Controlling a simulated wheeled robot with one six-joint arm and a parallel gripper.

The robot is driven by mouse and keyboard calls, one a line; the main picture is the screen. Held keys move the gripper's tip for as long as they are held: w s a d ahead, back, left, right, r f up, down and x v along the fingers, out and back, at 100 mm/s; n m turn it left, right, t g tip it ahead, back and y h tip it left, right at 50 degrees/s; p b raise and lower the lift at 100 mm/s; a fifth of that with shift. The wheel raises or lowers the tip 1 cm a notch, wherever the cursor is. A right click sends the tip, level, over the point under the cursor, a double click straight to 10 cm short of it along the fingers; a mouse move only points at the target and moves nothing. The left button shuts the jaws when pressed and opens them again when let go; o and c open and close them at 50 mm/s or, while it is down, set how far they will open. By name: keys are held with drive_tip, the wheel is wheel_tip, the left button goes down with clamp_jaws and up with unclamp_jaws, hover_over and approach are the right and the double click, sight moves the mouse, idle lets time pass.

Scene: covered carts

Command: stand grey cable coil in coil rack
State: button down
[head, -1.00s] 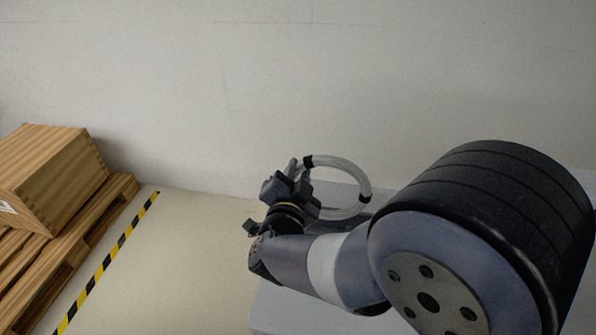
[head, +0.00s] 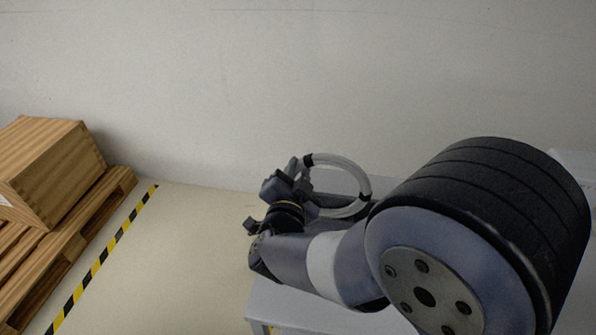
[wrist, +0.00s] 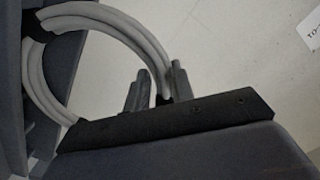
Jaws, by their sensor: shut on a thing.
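The grey cable coil (head: 343,164) is a pale ring with dark bands, held up on edge in the head view. My gripper (head: 305,178) is shut on its left side, near a dark band. My arm hides most of the rack in the head view.
A light grey cart (head: 290,307) stands under my arm, close to the plain wall. A wooden crate (head: 50,170) on a pallet (head: 75,235) is at the left, beside yellow-black floor tape (head: 105,255). The floor between tape and cart is clear.

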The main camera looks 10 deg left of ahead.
drive_tip(key=shift+r, duration=0.1)
drive_tip(key=c, duration=1.1)
unclamp_jaws()
drive_tip(key=shift+c, duration=0.2)
drive_tip(key=shift+s, duration=0.1)
drive_tip(key=s, duration=1)
drive_tip(key=shift+s+d+r, duration=0.15)
drive_tip(key=shift+s+d, duration=0.15)
drive_tip(key=shift+d, duration=0.1)
drive_tip(key=shift+w, duration=0.1)
drive_tip(key=w, duration=1)
drive_tip(key=shift+w+a+f, duration=0.15)
drive_tip(key=shift+a+f, duration=0.05)
drive_tip(key=shift+a, duration=0.15)
drive_tip(key=shift+w+r+p, duration=0.2)
drive_tip(key=shift+r+p, duration=0.05)
drive_tip(key=shift+p, duration=0.05)
drive_tip(key=shift+r, duration=0.2)
drive_tip(key=shift+s, duration=0.2)
